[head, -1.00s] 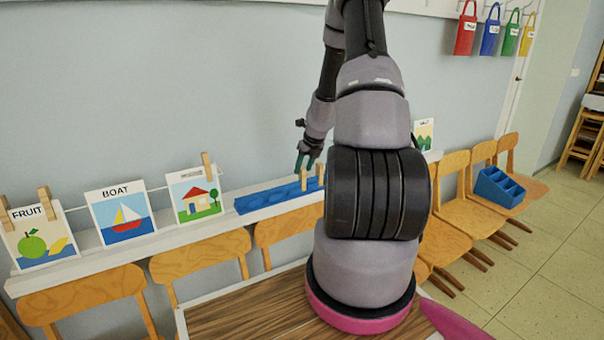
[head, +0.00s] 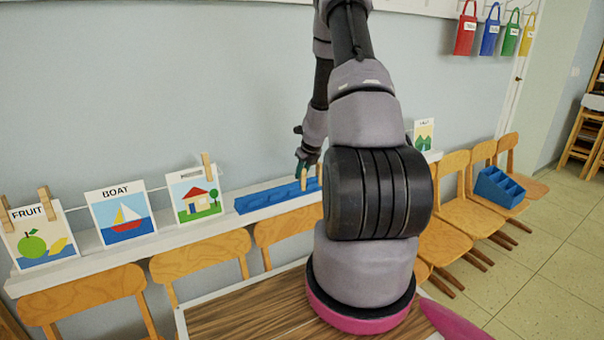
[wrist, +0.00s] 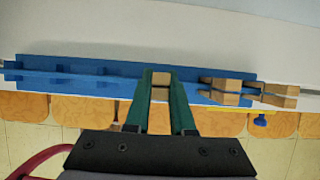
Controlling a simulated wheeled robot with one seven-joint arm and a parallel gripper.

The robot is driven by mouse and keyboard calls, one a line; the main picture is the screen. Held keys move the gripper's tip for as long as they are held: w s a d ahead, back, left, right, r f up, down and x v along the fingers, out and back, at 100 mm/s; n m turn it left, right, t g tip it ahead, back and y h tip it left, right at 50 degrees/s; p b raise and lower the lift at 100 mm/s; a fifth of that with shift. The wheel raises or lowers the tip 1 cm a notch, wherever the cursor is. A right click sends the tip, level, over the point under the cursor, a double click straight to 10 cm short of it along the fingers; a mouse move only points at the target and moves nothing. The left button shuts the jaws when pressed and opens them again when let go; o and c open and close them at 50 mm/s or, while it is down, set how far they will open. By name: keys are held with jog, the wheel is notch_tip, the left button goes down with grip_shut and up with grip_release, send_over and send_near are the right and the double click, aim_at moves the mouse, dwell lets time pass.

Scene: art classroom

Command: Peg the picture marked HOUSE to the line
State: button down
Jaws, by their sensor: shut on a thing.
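The picture with a red-roofed house and tree (head: 194,196) stands against the wall on the white ledge, by the line (head: 160,188). A wooden peg (head: 207,167) is at its top right corner; none shows at its top left. Its small label is too blurred to read. My gripper (head: 304,171) is at the blue peg rack (head: 262,197), right of that picture. In the wrist view, my green fingers (wrist: 160,95) are shut on a wooden peg (wrist: 160,79), over the rack (wrist: 95,75). Whether the peg still touches the rack is unclear.
The FRUIT picture (head: 37,236) has pegs at both top corners; the BOAT picture (head: 120,213) shows none. More pegs (wrist: 225,90) stand right of my gripper. Wooden chairs (head: 200,255) line the ledge's front. A mountain picture (head: 424,133) is farther right.

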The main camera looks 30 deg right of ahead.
jog(key=shift+d+r, duration=0.1)
jog(key=shift+r, duration=0.95)
jog(key=shift+w+r, duration=0.1)
jog(key=shift+r, duration=1.95)
jog(key=shift+s, duration=0.2)
jog(key=shift+s+r, duration=0.25)
jog(key=shift+s, duration=0.95)
jog(key=shift+s+r, duration=0.25)
jog(key=shift+s, duration=0.95)
